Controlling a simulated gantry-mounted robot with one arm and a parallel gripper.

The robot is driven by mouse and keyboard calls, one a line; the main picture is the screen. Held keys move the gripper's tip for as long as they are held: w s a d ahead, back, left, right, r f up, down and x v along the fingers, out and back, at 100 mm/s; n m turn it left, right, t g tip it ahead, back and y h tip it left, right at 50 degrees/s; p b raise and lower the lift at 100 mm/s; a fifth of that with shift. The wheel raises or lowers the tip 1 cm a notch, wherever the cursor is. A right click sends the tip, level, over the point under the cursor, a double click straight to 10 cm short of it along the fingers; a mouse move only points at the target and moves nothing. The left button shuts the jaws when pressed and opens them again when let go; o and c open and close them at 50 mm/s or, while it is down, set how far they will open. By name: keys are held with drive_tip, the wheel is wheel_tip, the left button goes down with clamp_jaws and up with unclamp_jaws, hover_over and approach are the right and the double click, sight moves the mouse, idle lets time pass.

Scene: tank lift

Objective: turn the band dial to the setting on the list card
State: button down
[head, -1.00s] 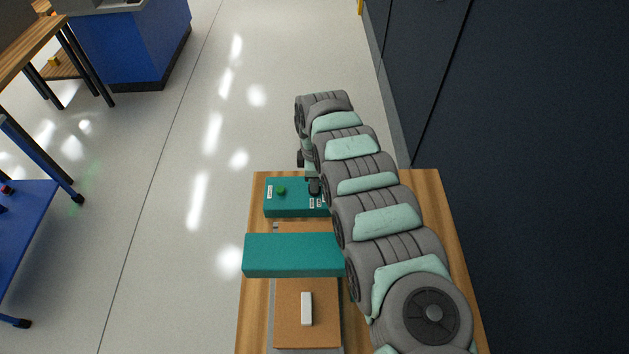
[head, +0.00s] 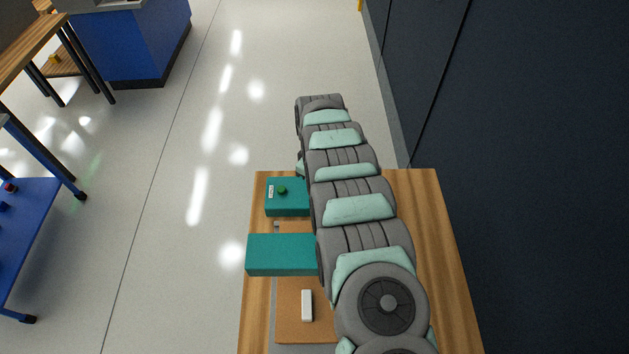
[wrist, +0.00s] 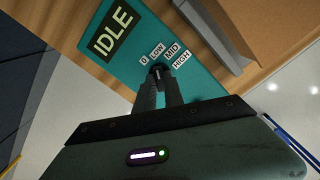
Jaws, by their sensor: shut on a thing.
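A teal control box (head: 290,205) lies on the wooden table, with a green button on top. In the wrist view its face (wrist: 100,65) carries a dark IDLE sign (wrist: 113,33) and a dark dial (wrist: 157,69) beside the labels 0, LOW, MID and HIGH. My gripper (wrist: 159,77) is shut on the dial, its dark fingers covering much of it. I cannot tell which label the dial points to. In the head view my arm hides the dial and the gripper. I cannot make out a list card in either view.
A teal block (head: 280,255) and a brown panel with a white bar (head: 307,306) lie nearer on the wooden table (head: 440,250). Dark cabinets (head: 520,150) stand to the right. A blue bench (head: 30,230) is at the left, with open floor between.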

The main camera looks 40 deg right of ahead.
idle(0.4)
drive_tip(key=c, duration=1.4)
unclamp_jaws()
drive_tip(key=shift+c, duration=0.2)
wheel_tip(320, 180, up, 11)
drive_tip(key=shift+b, duration=0.3)
drive_tip(key=shift+f, duration=0.1)
